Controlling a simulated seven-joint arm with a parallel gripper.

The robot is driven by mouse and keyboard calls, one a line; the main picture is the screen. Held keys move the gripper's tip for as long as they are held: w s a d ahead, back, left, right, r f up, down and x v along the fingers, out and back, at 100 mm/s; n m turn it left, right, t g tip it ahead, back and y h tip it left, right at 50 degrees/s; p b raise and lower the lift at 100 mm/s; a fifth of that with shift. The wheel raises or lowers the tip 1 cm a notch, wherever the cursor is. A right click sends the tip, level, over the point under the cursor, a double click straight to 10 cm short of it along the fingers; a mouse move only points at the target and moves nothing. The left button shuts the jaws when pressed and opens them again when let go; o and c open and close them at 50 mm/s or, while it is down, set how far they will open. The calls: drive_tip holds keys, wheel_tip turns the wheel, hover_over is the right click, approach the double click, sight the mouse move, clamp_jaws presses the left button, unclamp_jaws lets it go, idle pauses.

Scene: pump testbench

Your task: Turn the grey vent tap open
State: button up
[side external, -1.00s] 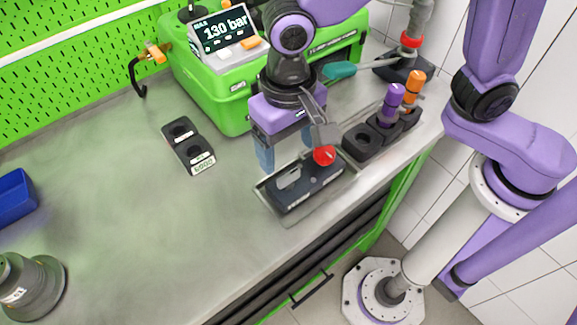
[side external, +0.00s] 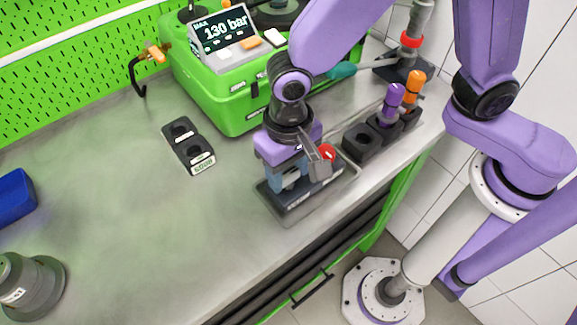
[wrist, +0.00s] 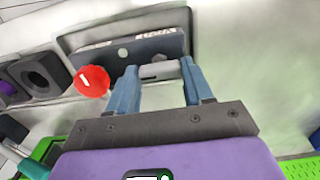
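The grey vent tap (wrist: 159,71) is a light grey bar handle on the face of a dark block, which shows in the wrist view (wrist: 131,54) and in the side view (side external: 300,204). My gripper (wrist: 159,67) is down at the block, with its blue fingers apart and one at each end of the grey handle. I cannot tell whether they touch it. In the side view my gripper (side external: 289,184) hides the tap. A red round knob (wrist: 91,80) sits beside the left finger in the wrist view.
The block lies in a shallow grey tray (side external: 341,187) near the bench's front edge. A black holder (side external: 361,143) with purple and orange handles stands to the right. The green pump unit (side external: 228,96) with its 130 bar display is behind. The bench to the left is mostly clear.

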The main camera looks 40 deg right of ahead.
drive_tip(key=shift+n, duration=0.4)
drive_tip(key=n, duration=0.3)
drive_tip(key=shift+n, duration=0.4)
drive_tip(key=n, duration=0.4)
drive_tip(key=shift+n, duration=0.3)
drive_tip(key=n, duration=0.8)
drive_tip(key=shift+n, duration=0.3)
drive_tip(key=shift+r, duration=0.1)
drive_tip(key=o, duration=1.1)
drive_tip(key=shift+c, duration=0.2)
